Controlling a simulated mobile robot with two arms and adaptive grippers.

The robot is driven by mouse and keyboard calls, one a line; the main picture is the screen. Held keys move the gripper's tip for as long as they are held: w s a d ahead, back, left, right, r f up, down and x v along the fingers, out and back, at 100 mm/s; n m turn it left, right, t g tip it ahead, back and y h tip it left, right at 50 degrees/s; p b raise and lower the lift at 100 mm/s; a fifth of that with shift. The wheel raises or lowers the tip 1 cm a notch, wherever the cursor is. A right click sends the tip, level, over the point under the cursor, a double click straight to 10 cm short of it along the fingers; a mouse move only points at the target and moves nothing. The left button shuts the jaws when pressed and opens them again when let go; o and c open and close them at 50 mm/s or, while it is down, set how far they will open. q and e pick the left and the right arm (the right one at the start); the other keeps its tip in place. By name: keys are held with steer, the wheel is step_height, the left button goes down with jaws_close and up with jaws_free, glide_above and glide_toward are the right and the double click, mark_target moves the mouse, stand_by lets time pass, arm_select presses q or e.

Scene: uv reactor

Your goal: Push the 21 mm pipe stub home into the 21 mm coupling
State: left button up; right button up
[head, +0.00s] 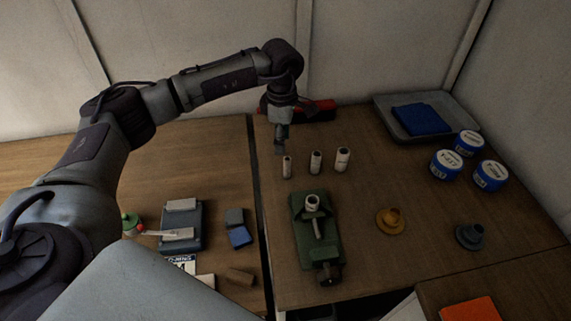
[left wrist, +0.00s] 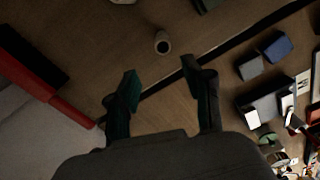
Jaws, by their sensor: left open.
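Three white pipe stubs stand upright in a row on the table: a slim one (head: 287,167), a middle one (head: 315,162) and a thicker one (head: 343,160). No size marking is legible, so I cannot tell which is 21 mm. A short white hollow piece (head: 312,202), apparently the coupling, sits upright in a green vise (head: 329,244). My left gripper (head: 280,147) is above and just behind the slim stub, pointing down. In the left wrist view its fingers (left wrist: 160,72) are apart and empty, with the slim stub (left wrist: 162,44) beyond the tips. My right gripper does not show.
A yellow flanged piece (head: 390,221) and a dark one (head: 470,236) lie right of the vise. Several blue-and-white tubs (head: 446,164) and a grey tray (head: 385,122) with a blue cloth are at the back right. A red-and-black object (head: 318,110) lies behind the stubs.

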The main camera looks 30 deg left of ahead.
mark_target(287, 159)
arm_select(q)
steer(key=shift+d+f+p, duration=0.4)
steer(key=shift+d+f, duration=0.1)
steer(key=shift+f, duration=0.4)
steer(key=f, duration=0.1)
steer(key=f+p, duration=0.2)
steer(key=shift+s+d+f, duration=0.2)
steer(key=shift+d+f, duration=0.1)
steer(key=shift+f, duration=0.65)
steer(key=shift+c, duration=0.8)
steer(key=c, duration=0.7)
jaws_close()
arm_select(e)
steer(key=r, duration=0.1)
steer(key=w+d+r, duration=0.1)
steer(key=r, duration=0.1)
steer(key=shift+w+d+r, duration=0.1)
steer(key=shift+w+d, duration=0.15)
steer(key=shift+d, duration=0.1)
arm_select(q)
steer(key=shift+r, duration=0.1)
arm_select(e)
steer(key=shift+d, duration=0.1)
